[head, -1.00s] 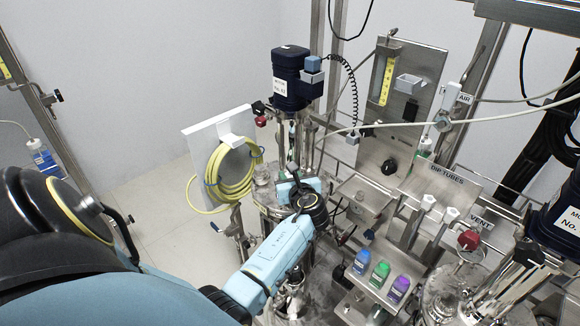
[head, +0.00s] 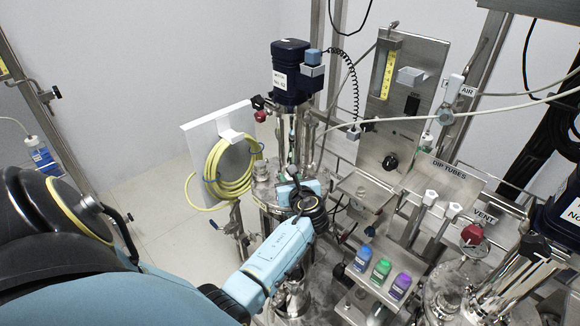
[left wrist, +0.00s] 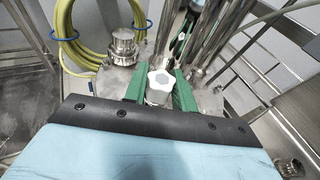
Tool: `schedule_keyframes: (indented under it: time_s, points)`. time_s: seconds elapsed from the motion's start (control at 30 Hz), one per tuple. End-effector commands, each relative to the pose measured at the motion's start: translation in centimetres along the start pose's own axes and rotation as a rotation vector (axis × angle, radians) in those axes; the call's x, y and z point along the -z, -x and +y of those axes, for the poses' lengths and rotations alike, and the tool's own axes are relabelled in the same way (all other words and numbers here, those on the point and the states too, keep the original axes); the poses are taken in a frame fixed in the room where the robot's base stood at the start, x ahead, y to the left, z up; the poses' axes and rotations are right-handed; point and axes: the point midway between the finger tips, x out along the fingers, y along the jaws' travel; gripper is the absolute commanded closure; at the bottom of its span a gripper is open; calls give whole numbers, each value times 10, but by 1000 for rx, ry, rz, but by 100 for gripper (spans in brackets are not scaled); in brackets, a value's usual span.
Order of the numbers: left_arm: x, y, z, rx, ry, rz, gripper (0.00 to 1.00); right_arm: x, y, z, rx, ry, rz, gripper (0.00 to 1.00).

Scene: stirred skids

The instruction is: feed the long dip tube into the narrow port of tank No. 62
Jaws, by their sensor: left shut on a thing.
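My left gripper (head: 303,192) is over the lid of the left steel tank (head: 262,188), under a dark blue motor (head: 291,75) whose label is hard to read, perhaps No. 62. In the left wrist view its green fingers (left wrist: 159,90) are shut on the white knob-like head of a dip tube (left wrist: 161,80). The tube's length and lower end are hidden below the gripper. The narrow port cannot be made out for sure; a steel fitting (left wrist: 122,46) stands on the lid left of the fingers. My right gripper is not in view.
Two white-headed tubes (head: 430,197) stand by the DIP TUBES sign (head: 449,171). A yellow hose coil (head: 228,170) hangs left of the tank. Blue, green and purple bottles (head: 381,270) stand on a shelf to the right. A second tank (head: 447,290) is at the lower right.

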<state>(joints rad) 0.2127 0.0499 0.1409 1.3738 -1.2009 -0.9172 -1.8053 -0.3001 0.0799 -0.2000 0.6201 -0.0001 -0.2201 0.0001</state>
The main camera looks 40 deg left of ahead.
Motion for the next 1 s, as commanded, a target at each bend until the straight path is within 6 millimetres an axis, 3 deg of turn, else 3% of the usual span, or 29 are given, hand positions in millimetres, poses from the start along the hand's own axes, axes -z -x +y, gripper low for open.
schedule_keyframes:
  time_s: [0.97,1.0]
  points:
    - [19,-6,0,0,0,-2,96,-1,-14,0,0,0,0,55]
    - [19,-6,0,0,0,-2,71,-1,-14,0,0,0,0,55]
